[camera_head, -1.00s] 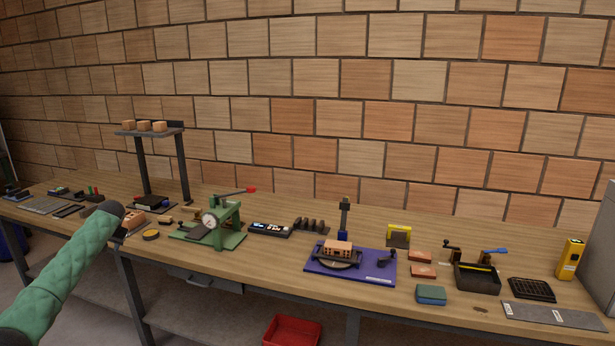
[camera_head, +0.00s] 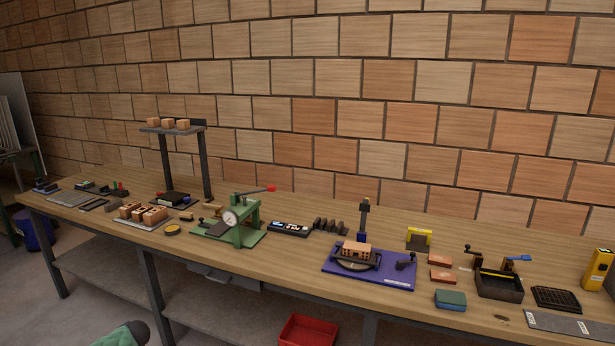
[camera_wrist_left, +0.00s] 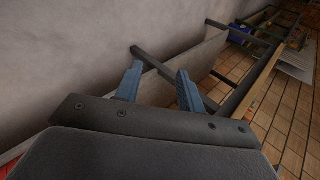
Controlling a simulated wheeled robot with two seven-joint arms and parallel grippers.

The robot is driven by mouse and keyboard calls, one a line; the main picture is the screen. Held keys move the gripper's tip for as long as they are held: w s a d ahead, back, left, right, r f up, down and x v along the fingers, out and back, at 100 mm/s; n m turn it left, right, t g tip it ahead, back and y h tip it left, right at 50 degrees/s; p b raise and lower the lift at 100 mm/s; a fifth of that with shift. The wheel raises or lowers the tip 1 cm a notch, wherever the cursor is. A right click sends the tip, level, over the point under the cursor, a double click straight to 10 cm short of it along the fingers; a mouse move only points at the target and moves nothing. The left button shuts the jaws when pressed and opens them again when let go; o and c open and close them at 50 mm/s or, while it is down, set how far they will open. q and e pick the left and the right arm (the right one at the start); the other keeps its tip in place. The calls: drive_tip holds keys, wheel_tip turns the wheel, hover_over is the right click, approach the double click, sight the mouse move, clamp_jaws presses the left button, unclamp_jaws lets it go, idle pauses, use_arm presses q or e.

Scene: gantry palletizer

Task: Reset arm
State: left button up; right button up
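My left arm's green sleeve (camera_head: 122,336) shows only at the bottom left edge of the head view, low in front of the bench. Its gripper is out of that view. In the left wrist view my left gripper (camera_wrist_left: 160,70) has its two blue-grey fingers apart, with nothing between them. A dark bench frame bar shows beyond the fingertips. My right arm and gripper are in neither view.
A long wooden workbench (camera_head: 285,262) runs across the head view. It carries a green press (camera_head: 243,236), a blue fixture plate (camera_head: 398,277) and a dark stand (camera_head: 207,165) with wooden blocks. A red bin (camera_head: 306,332) is below the bench.

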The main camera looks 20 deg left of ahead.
use_arm(q)
drive_tip(key=s+d+f+m, duration=0.1)
drive_tip(key=s+d+f, duration=0.25)
drive_tip(key=s, duration=0.25)
drive_tip(key=s+d+f+m+h, duration=0.1)
drive_tip(key=s+d+f+m, duration=0.15)
drive_tip(key=s+f, duration=0.35)
drive_tip(key=s+d+f+m, duration=0.1)
drive_tip(key=s+d+f, duration=0.2)
drive_tip(key=s, duration=0.4)
drive_tip(key=s+d+f+n+h, duration=0.1)
drive_tip(key=s+d+f, duration=0.1)
drive_tip(key=d+f, duration=0.45)
drive_tip(key=s+d+f+n+h, duration=0.1)
drive_tip(key=s+d+f, duration=0.2)
drive_tip(key=d, duration=0.6)
drive_tip(key=s+d+f+n+h, duration=0.1)
drive_tip(key=s+d+f, duration=0.1)
drive_tip(key=d+f, duration=0.45)
drive_tip(key=s+d+f+n+h, duration=0.1)
drive_tip(key=d+f+h, duration=0.1)
drive_tip(key=d, duration=1.7)
drive_tip(key=s+d+f+n+g+h, duration=0.1)
drive_tip(key=s+d+f+h, duration=0.1)
drive_tip(key=d, duration=1.7)
drive_tip(key=shift+s+d+h, duration=0.15)
drive_tip(key=shift+h, duration=0.35)
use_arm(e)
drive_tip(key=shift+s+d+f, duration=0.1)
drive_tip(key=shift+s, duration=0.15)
